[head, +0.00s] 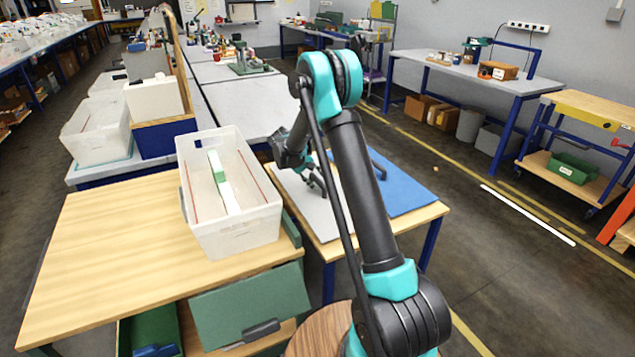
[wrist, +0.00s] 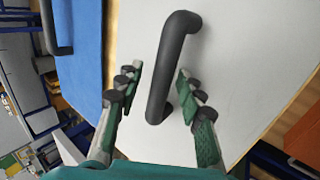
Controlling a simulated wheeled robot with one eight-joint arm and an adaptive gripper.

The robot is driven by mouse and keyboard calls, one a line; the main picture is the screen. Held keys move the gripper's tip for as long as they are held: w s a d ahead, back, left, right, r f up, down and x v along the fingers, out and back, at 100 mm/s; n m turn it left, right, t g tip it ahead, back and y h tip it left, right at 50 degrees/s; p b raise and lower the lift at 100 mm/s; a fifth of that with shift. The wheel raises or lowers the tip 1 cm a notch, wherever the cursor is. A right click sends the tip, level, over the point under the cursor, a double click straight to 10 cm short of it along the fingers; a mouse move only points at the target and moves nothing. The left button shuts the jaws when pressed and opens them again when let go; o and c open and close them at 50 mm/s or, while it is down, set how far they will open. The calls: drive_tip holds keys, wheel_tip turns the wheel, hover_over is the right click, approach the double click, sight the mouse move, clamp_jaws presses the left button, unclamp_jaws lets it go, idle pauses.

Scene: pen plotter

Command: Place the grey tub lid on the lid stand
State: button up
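The grey lid (head: 298,208) lies flat on a wooden-edged table. In the wrist view its pale flat top (wrist: 240,75) fills much of the picture, with a black bar handle (wrist: 165,70) standing on it. My gripper (head: 316,180) is above this lid. In the wrist view the fingers of my gripper (wrist: 157,85) are open, one on each side of the handle, with a gap on both sides. My arm hides part of the lid in the head view. I cannot make out which thing is the lid stand.
A blue lid (head: 400,190) with a black handle lies right beside the grey one. A translucent tub (head: 245,232) stands on the wooden table (head: 110,255) at the left. A green panel (head: 235,305) with a black handle is below it. The floor at right is mostly clear.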

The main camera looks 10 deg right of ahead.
drive_tip(key=v, duration=1.2)
drive_tip(key=s+d+r+m+y, duration=0.15)
drive_tip(key=s+d, duration=0.35)
drive_tip(key=s, duration=0.5)
drive_tip(key=s+d+r+y, duration=0.15)
drive_tip(key=s+d, duration=0.25)
drive_tip(key=s, duration=0.6)
drive_tip(key=s+f+m+t+y, duration=0.1)
drive_tip(key=s+f, duration=0.2)
drive_tip(key=s, duration=0.6)
drive_tip(key=s+d+f+m+t+y, duration=0.1)
drive_tip(key=s+f+y, duration=0.1)
drive_tip(key=s, duration=0.8)
drive_tip(key=shift+s+d+f, duration=0.2)
drive_tip(key=shift+s+f, duration=0.05)
drive_tip(key=shift+f, duration=0.55)
